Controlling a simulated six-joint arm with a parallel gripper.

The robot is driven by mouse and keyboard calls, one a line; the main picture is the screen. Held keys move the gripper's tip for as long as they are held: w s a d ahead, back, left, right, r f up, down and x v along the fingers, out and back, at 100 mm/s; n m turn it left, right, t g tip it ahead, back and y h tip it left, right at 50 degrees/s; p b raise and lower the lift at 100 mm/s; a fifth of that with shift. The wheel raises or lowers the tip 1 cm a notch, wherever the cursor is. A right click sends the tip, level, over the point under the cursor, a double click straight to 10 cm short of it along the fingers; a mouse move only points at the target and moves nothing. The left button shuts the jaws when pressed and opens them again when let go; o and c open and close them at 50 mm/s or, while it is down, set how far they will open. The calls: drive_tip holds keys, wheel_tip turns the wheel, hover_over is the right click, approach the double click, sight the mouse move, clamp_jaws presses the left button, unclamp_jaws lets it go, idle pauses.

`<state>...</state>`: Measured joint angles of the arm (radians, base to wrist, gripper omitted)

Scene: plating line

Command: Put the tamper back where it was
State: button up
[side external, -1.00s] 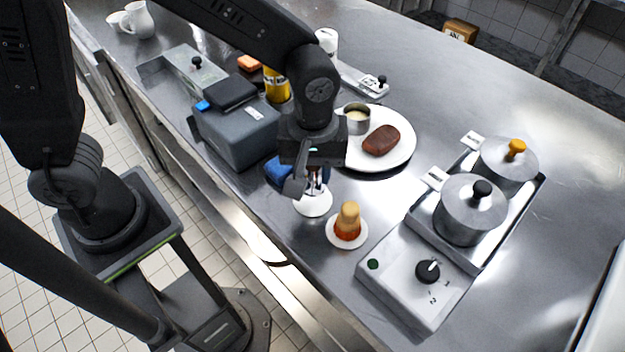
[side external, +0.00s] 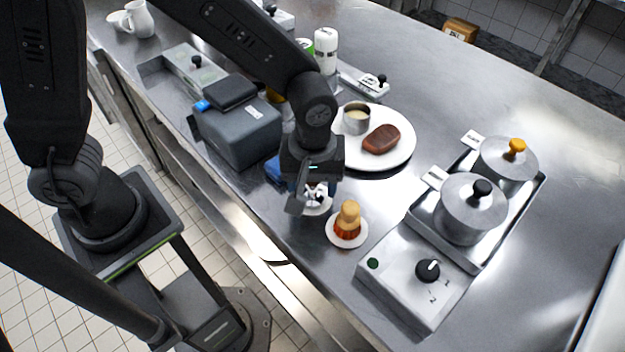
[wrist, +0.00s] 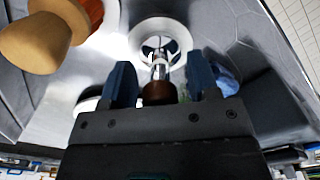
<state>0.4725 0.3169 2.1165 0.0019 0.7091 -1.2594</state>
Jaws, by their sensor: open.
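The tamper (wrist: 158,91) shows in the wrist view as a dark brown knob on a shiny metal shaft. It stands between my two fingers, its far end over a white round disc (wrist: 178,33). Whether the fingers touch it is not clear. My gripper (wrist: 161,80) is open around the knob. In the side view my gripper (side external: 314,187) is low over the white disc (side external: 318,209) near the counter's front edge, and it hides most of the tamper.
A wooden-topped amber item (side external: 348,217) on a white saucer (side external: 333,238) stands close to the right of my gripper. A grey box (side external: 238,140) is on the left. A plate (side external: 404,155) with a brown patty lies behind. Lidded pots (side external: 468,215) stand at the right.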

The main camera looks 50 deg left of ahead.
wheel_tip(320, 180, up, 12)
drive_tip(key=shift+r, duration=0.2)
idle(0.4)
drive_tip(key=s+a+r+m+t, duration=0.2)
drive_tip(key=s+a+m, duration=0.2)
drive_tip(key=a, duration=0.4)
drive_tip(key=s+a+r+m+t, duration=0.3)
drive_tip(key=s+a+m, duration=0.2)
drive_tip(key=a, duration=0.2)
drive_tip(key=shift+a+t, duration=0.3)
drive_tip(key=shift+a, duration=0.05)
